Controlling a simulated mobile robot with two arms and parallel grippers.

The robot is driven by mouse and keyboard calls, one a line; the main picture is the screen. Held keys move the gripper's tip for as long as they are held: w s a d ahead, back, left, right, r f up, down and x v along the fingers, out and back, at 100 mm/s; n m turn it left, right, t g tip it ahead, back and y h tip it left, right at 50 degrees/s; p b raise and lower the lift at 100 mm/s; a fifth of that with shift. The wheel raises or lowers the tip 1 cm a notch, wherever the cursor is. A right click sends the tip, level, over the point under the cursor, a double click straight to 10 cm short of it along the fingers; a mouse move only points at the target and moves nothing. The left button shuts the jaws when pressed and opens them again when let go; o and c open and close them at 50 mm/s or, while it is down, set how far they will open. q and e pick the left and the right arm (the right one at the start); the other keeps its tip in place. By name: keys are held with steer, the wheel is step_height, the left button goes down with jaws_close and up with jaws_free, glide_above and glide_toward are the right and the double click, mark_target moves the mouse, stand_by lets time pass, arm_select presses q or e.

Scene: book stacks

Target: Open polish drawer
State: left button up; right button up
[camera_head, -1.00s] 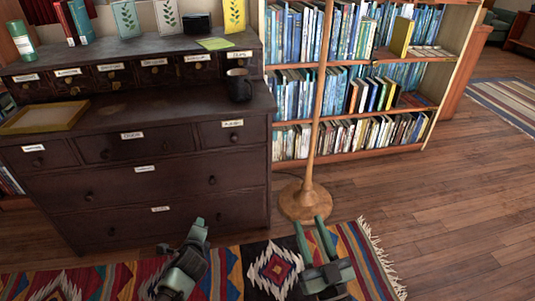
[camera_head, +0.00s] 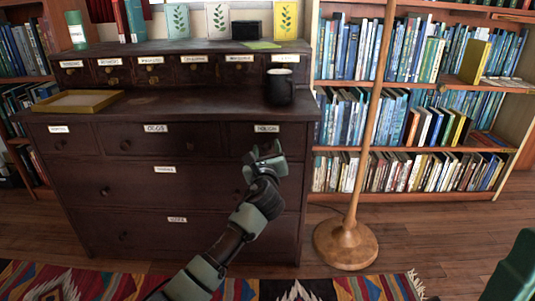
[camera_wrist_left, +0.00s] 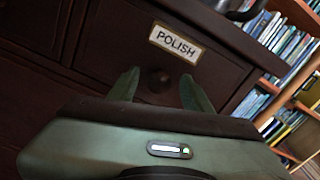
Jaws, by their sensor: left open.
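The polish drawer (camera_head: 283,137) is the small dark wood drawer at the right end of the dresser's upper drawer row, and it is shut. Its white label reads POLISH in the left wrist view (camera_wrist_left: 175,43). Its round dark knob (camera_wrist_left: 158,80) shows between my left gripper's fingers. My left gripper (camera_head: 264,151) is open in front of this drawer, its two green fingers (camera_wrist_left: 160,90) on either side of the knob. I cannot tell whether they touch it. In the head view the gripper hides the knob. A green part of mine is at the lower right; the right fingertips are out of view.
A dark mug (camera_head: 280,88) and a yellow tray (camera_head: 79,101) stand on the dresser top (camera_head: 190,108). A wooden pole on a round base (camera_head: 346,243) stands to the right, before a bookshelf (camera_head: 400,149). A patterned rug (camera_head: 110,281) lies in front.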

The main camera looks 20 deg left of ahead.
arm_select(q)
steer(key=shift+x, duration=0.8)
jaws_close()
stand_by(0.9)
